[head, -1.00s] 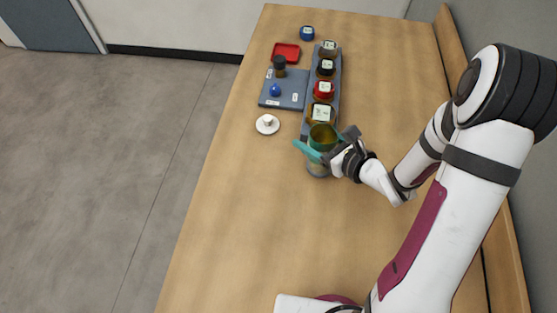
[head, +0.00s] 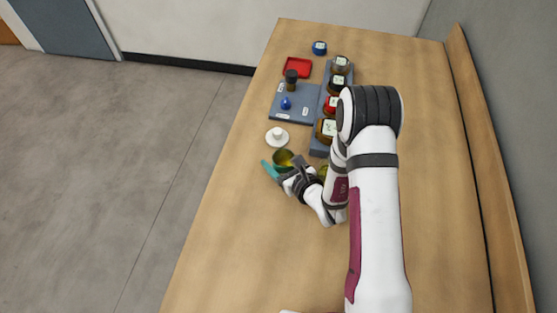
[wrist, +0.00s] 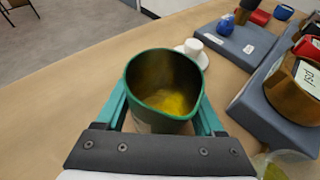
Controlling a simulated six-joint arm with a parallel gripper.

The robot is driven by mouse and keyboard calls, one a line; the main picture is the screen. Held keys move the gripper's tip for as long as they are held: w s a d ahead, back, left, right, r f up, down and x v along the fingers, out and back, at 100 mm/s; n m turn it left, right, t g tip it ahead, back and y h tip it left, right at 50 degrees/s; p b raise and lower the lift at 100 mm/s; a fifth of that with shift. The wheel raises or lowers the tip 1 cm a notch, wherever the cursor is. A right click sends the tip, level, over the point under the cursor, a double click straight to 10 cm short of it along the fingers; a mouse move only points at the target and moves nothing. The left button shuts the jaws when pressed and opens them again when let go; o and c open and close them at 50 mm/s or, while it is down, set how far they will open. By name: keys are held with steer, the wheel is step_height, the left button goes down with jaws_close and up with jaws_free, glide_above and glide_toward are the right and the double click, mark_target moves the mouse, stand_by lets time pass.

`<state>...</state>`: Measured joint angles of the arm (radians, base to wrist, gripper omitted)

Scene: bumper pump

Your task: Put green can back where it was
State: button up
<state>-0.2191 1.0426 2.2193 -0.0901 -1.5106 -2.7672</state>
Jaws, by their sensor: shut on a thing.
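My gripper (head: 283,172) is shut on the green can (wrist: 136,118), one finger on each side of it. The can is open at the top, and yellow material shows inside it in the wrist view. In the head view the can (head: 284,159) is left of the slate rack's near end, just below the white round piece. How far its base is above the table is hidden. A clear vessel with something yellow in it (wrist: 271,171) shows at the wrist view's lower right corner; my arm mostly hides it in the head view.
The slate rack (head: 317,152) holds several lidded jars. The front-left table is clear.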

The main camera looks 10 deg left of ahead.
mark_target(282, 171)
steer(key=shift+f, duration=0.2)
steer(key=shift+f, duration=0.1)
steer(key=o, duration=1.5)
steer(key=shift+o, duration=0.2)
steer(key=shift+d+r, duration=0.1)
steer(key=shift+r, duration=0.1)
steer(key=v, duration=0.7)
steer(key=shift+s+d, duration=0.1)
steer(key=shift+s, duration=0.05)
